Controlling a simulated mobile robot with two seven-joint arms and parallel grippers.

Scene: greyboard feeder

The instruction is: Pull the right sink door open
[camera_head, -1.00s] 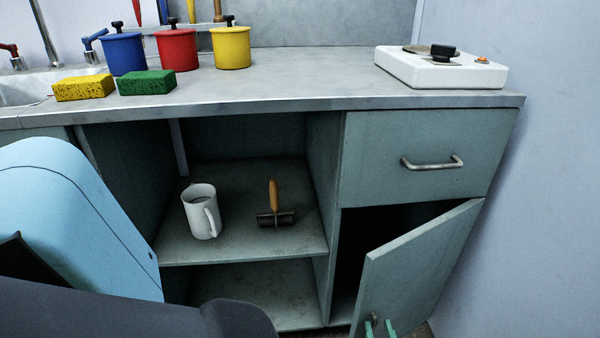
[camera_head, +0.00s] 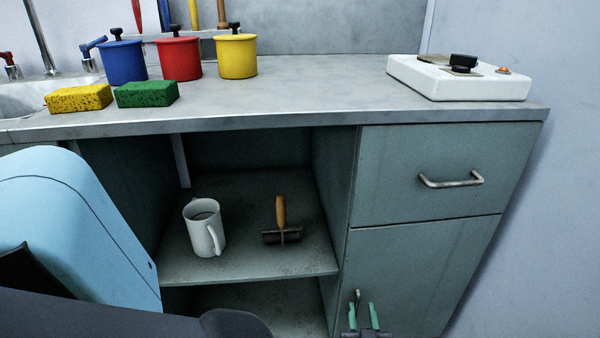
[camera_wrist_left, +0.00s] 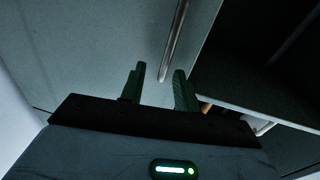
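The grey-green lower right cabinet door (camera_head: 430,270) is shut, or nearly so, below the drawer. Its metal handle (camera_head: 357,297) is near the door's left edge. My left gripper (camera_head: 363,316) is open in front of the door at this handle, with its green fingers apart. In the left wrist view, the handle (camera_wrist_left: 175,45) runs up from between the open fingertips (camera_wrist_left: 159,70), against the door panel (camera_wrist_left: 90,45). I cannot tell whether the fingers touch it. My right gripper is not in view.
A drawer with a handle (camera_head: 451,181) is above the door. The open shelf (camera_head: 235,268) to the left holds a white mug (camera_head: 203,228) and a wooden-handled tool (camera_head: 281,220). A white hot plate (camera_head: 460,78) stands on the counter. A wall (camera_head: 560,220) is at the right.

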